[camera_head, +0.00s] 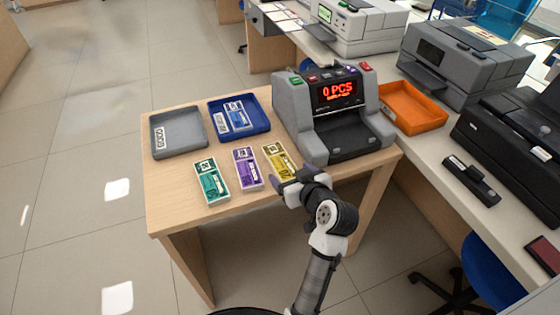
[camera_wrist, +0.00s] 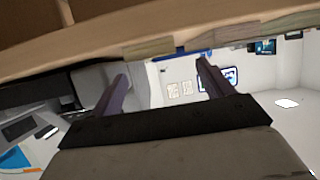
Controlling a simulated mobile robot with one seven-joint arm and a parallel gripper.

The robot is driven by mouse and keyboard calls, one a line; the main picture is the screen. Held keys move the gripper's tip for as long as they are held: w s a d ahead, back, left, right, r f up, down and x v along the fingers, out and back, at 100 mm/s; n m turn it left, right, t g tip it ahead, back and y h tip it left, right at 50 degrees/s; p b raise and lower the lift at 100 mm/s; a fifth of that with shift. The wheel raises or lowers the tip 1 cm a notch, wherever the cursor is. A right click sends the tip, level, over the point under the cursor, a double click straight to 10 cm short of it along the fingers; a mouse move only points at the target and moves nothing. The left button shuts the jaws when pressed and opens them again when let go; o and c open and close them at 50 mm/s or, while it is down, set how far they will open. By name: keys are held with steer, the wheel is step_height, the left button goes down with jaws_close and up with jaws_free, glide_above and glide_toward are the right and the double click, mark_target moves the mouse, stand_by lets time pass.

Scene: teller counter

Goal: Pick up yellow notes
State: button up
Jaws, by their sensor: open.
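The yellow notes (camera_head: 279,161) lie flat as a banded stack on the wooden table, the rightmost of three stacks in the head view. My gripper (camera_head: 288,186) is open and empty at the table's front edge, just in front of the yellow notes and apart from them as far as I can tell. In the wrist view the open fingers of my gripper (camera_wrist: 163,75) point towards the table edge. Edges of note stacks show there above the fingers, seen nearly side-on; I cannot tell their colours surely.
Purple notes (camera_head: 247,169) and green notes (camera_head: 211,181) lie left of the yellow ones. Behind are a grey tray (camera_head: 179,146), a blue tray (camera_head: 257,112) holding blue notes (camera_head: 236,115), and a counting machine (camera_head: 297,112). An orange tray (camera_head: 420,122) stands on the right counter.

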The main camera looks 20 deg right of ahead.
mark_target(281, 160)
steer(key=shift+x, duration=0.85)
steer(key=x, duration=0.1)
steer(key=p+x, duration=0.1)
steer(key=x, duration=0.2)
steer(key=shift+w+d+r+p, duration=0.2)
steer(key=shift+d+r+p, duration=0.05)
steer(key=shift+d+p, duration=0.05)
steer(key=shift+w+f, duration=0.35)
steer(key=shift+w, duration=0.2)
steer(key=c, duration=1.1)
steer(key=shift+o, duration=0.2)
steer(key=shift+r, duration=0.1)
step_height(281, 160, up, 20)
steer(key=shift+b, duration=0.35)
